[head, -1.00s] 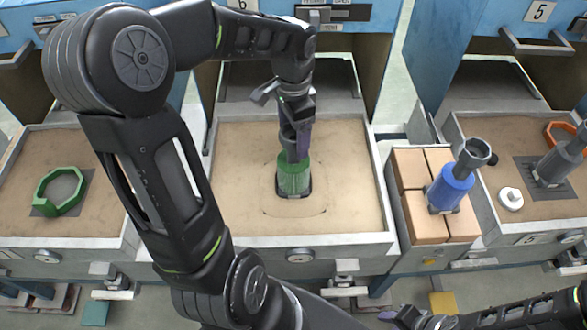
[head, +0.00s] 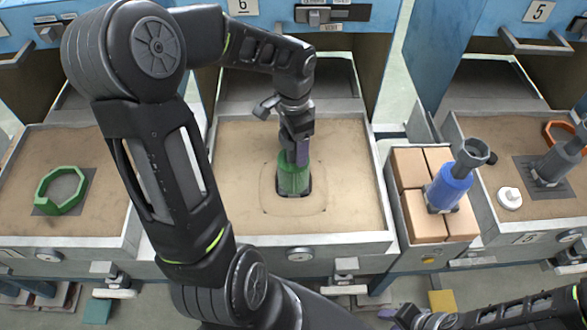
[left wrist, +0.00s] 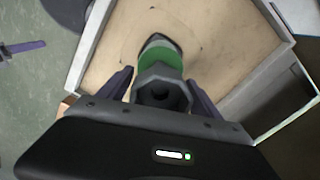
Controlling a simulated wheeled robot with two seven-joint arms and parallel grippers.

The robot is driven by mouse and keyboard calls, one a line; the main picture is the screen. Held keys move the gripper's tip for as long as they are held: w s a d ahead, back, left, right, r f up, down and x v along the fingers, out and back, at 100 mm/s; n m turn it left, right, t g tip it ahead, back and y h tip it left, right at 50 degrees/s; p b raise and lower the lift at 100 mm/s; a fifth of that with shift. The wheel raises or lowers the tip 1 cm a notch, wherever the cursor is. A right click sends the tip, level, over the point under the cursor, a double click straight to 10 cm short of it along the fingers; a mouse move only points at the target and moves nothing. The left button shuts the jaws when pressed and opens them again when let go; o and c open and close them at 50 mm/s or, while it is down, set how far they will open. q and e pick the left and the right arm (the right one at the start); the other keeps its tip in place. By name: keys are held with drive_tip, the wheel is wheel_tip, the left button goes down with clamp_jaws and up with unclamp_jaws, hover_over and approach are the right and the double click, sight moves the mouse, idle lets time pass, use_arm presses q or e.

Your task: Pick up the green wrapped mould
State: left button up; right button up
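The green wrapped mould (head: 293,178) stands upright in the middle sand tray (head: 345,213). Its green wrap and grey open top (left wrist: 162,92) show in the left wrist view. My left gripper (head: 297,150) is directly above and around the mould's upper part, pointing down. In the left wrist view its two purple fingers (left wrist: 160,90) are spread on either side of the grey top, with a visible gap. My right gripper (head: 392,314) is low at the bottom right edge of the head view, away from the mould, and its opening is unclear.
A blue wrapped mould (head: 449,187) stands on a crate of tan blocks (head: 424,228) right of the tray. A green octagonal ring (head: 61,191) lies in the left tray. The right tray holds a grey mould (head: 557,163), a white knob (head: 509,198) and an orange ring (head: 562,133).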

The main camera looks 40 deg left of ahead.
use_arm(q)
clamp_jaws()
idle(0.6)
